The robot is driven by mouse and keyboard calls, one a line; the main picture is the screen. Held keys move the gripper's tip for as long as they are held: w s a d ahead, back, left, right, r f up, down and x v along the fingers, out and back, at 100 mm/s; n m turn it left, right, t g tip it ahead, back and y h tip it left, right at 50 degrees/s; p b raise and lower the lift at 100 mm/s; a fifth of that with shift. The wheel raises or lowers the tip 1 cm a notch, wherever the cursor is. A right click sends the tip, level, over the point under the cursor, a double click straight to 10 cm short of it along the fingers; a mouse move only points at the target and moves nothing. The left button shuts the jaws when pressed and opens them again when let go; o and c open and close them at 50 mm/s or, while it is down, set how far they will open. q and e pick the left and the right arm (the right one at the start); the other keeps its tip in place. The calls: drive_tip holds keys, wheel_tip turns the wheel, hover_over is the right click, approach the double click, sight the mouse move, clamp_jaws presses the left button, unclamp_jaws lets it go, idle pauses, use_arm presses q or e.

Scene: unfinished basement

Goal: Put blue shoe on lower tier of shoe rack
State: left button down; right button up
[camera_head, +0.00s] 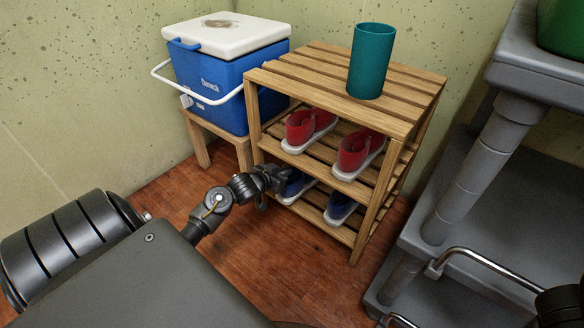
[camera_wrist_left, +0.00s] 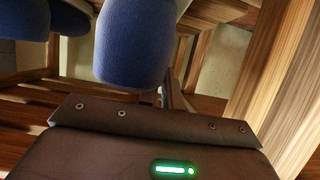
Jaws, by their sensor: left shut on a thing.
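The wooden slatted shoe rack (camera_head: 428,95) stands against the wall. A blue shoe (camera_head: 297,184) with a white sole is at the left of its lower tier. My left gripper (camera_head: 277,180) reaches in from the rack's left front and is shut on this shoe. In the left wrist view a rounded blue shoe end (camera_wrist_left: 136,45) is close above the gripper body. A second blue shoe (camera_head: 340,208) sits to the right on the lower tier. The fingertips are mostly hidden, and I cannot tell whether the held shoe touches the slats. My right gripper is out of view.
Two red shoes (camera_head: 354,150) stand on the tier above. A teal cup (camera_head: 370,62) is on the rack's top. A blue cooler (camera_head: 222,92) on a wooden stand is at the left, and a grey cart (camera_head: 470,170) at the right. The floor in front is clear.

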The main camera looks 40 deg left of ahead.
sight(291, 176)
use_arm(q)
drive_tip(key=b+x, duration=0.3)
drive_tip(key=x, duration=0.1)
drive_tip(key=shift+w+r, duration=0.2)
drive_tip(key=shift+r, duration=0.05)
drive_tip(key=shift+s+f+b, duration=0.15)
drive_tip(key=shift+f+b, duration=0.1)
drive_tip(key=shift+b, duration=0.15)
drive_tip(key=c, duration=1.6)
unclamp_jaws()
drive_tip(key=shift+o, duration=0.2)
